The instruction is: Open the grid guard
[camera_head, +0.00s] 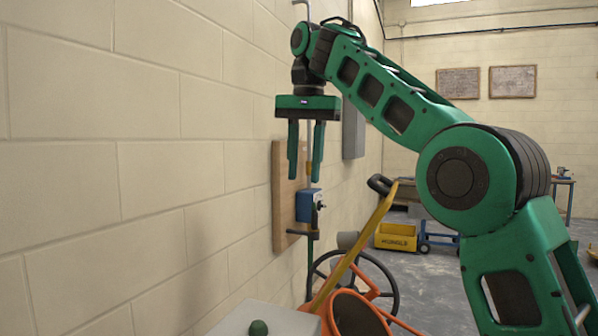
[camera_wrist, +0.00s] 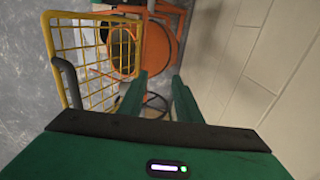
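The grid guard is a yellow wire grid (camera_wrist: 92,62) with a black curved handle (camera_wrist: 66,82) at its side, left of my fingers in the wrist view. In the head view it shows nearly edge-on as a slanted yellow bar (camera_head: 352,250), with the black handle (camera_head: 380,184) at its upper end. It stands tilted by the orange mixer drum (camera_head: 354,314). My gripper (camera_head: 305,178) points down beside the wall, above and left of the handle, touching nothing I can see. In the wrist view its two fingers (camera_wrist: 160,76) are apart with nothing between them.
A blue box (camera_head: 308,205) with a lever sits on a wooden board (camera_head: 283,200) on the wall, close below my fingers. A dark handwheel (camera_head: 392,290) stands by the mixer. A yellow tub (camera_head: 396,237) and a blue cart (camera_head: 436,240) are farther back on open floor.

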